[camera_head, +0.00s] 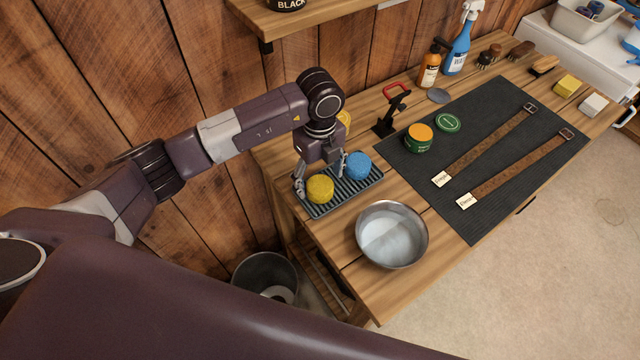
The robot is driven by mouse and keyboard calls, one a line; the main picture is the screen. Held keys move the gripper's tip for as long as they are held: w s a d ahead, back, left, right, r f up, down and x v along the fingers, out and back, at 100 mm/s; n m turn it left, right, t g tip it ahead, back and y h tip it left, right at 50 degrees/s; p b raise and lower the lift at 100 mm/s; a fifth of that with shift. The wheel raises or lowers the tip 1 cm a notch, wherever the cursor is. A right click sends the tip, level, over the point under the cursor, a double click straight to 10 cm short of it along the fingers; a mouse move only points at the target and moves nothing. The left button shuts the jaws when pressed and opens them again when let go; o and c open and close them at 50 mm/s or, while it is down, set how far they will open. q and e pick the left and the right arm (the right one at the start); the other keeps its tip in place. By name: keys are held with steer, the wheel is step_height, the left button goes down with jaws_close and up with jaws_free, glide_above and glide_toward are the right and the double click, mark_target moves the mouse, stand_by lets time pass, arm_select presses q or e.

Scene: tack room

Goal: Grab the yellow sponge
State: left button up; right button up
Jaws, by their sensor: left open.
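The yellow sponge (320,188) is a round, rough-textured piece at the front left of a dark ribbed tray (345,192) on the wooden bench. A blue sponge (358,166) lies on the same tray, to its right and farther back. My left gripper (320,178) points down over the tray and is open. One finger is to the left of the yellow sponge and the other is between the two sponges. I cannot tell whether the fingers touch either sponge. Another yellow object (344,118) is partly hidden behind my wrist. My right gripper is not in view.
A metal bowl (414,262) stands in front of the tray. A black stand with a red handle (391,120) is behind it. A dark mat (480,222) holds two leather straps and an open green tin. A shelf (310,22) juts out above. A bin (246,272) stands below the bench.

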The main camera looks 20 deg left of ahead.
mark_target(320, 185)
arm_select(q)
steer(key=shift+d+f, duration=0.1)
steer(key=shift+f, duration=1.4)
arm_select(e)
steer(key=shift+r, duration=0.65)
arm_select(q)
steer(key=shift+c, duration=0.4)
steer(key=c, duration=0.9)
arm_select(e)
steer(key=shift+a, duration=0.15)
arm_select(q)
steer(key=shift+c, duration=0.2)
steer(key=shift+r, duration=0.15)
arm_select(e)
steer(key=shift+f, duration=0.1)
